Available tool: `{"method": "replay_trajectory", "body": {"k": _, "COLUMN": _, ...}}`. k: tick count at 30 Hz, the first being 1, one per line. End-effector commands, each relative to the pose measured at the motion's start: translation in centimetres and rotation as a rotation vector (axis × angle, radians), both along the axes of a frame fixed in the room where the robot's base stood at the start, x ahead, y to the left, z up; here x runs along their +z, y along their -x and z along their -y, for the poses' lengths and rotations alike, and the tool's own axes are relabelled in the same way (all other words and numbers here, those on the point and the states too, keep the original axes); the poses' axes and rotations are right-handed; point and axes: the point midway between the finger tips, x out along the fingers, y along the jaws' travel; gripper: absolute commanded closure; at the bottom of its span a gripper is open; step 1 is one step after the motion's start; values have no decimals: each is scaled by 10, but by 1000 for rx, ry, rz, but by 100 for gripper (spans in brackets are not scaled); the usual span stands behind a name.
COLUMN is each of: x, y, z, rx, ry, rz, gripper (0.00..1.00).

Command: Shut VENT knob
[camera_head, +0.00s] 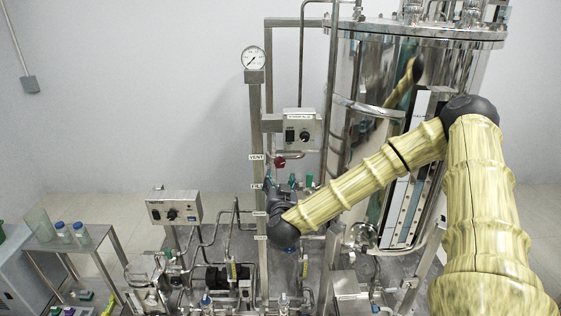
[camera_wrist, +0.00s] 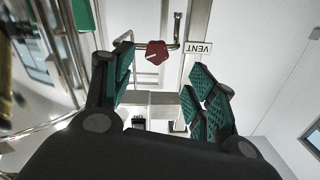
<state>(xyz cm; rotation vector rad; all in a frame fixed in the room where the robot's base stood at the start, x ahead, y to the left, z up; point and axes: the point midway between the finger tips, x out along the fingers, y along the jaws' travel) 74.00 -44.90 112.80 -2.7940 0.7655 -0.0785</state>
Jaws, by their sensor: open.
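The VENT knob is a small red knob (camera_head: 280,162) on a thin pipe beside the upright post, right of the VENT label (camera_head: 257,157) in the head view. In the wrist view the red knob (camera_wrist: 157,53) shows ahead of the fingers, with the VENT label (camera_wrist: 198,48) upside down to its right. My gripper (camera_wrist: 160,90) is open and empty, its green-padded fingers apart, with the knob beyond their tips and a little left of the middle. In the head view my gripper (camera_head: 280,185) is below the knob, partly hidden by my wrist.
A pressure gauge (camera_head: 253,58) tops the post. A control box (camera_head: 299,128) is right of it, above the knob. A large steel tank (camera_head: 350,75) stands at the right. Pipes and another control box (camera_head: 174,208) are at the lower left. A side table (camera_head: 70,240) holds bottles.

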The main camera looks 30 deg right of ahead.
Motion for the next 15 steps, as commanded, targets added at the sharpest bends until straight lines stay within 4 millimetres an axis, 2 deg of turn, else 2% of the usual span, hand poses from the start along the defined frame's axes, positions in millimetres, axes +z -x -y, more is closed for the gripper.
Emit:
{"method": "replay_trajectory", "body": {"k": 3, "x": 7, "y": -2, "z": 8, "rx": -18, "ry": 3, "rz": 12, "gripper": 43}}
{"method": "replay_trajectory", "body": {"k": 8, "x": 9, "y": -14, "z": 16, "rx": -20, "ry": 4, "rz": 13, "gripper": 43}}
{"method": "replay_trajectory", "body": {"k": 15, "x": 9, "y": -46, "z": 36, "rx": -19, "ry": 3, "rz": 11, "gripper": 43}}
